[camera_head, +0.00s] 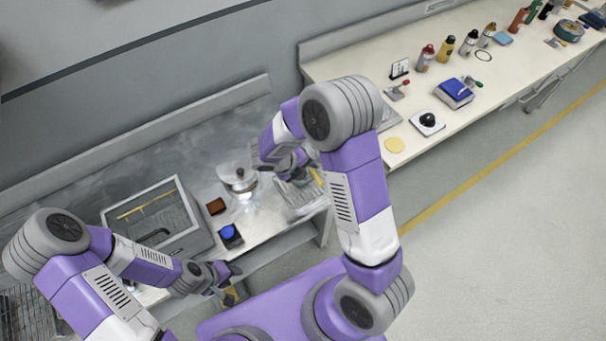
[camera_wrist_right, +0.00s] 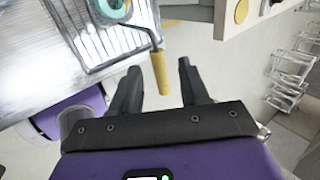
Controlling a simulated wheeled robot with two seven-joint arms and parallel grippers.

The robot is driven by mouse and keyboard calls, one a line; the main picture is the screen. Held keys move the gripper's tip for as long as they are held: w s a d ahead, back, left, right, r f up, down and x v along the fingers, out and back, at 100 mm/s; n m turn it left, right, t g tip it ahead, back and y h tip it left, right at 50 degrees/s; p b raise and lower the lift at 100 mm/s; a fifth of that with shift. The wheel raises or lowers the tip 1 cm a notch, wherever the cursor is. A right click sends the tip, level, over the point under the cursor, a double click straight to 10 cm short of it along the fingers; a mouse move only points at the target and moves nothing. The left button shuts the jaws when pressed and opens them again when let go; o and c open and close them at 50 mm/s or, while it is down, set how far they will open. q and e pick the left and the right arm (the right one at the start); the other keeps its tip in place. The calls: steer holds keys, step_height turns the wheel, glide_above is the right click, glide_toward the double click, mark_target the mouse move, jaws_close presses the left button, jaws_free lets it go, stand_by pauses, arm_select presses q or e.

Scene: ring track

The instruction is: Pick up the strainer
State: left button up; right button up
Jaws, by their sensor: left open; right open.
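A round, pale, shiny bowl-like thing (camera_head: 238,178) with a dark handle stands on the grey metal counter (camera_head: 205,175). It may be the strainer, but I cannot tell for sure. My right gripper (camera_head: 292,168) is to its right, above a ribbed tray, and is partly hidden by my arm. In the right wrist view my right gripper (camera_wrist_right: 158,72) is open and empty. A yellow handle (camera_wrist_right: 160,72) of a metal-rod tool shows between and beyond its fingertips; it looks apart from them. My left gripper (camera_head: 232,270) is open at the counter's front edge.
A blue-topped dark block (camera_head: 230,236) and a brown block (camera_head: 216,206) lie in front.

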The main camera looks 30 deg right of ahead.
mark_target(310, 170)
steer(key=x, duration=0.3)
steer(key=b+x, duration=0.1)
steer(key=shift+w+d+f, duration=0.1)
steer(key=shift+w+f, duration=0.2)
steer(key=shift+f, duration=0.1)
steer(key=shift+c, duration=0.3)
jaws_close()
steer(key=shift+r, duration=0.1)
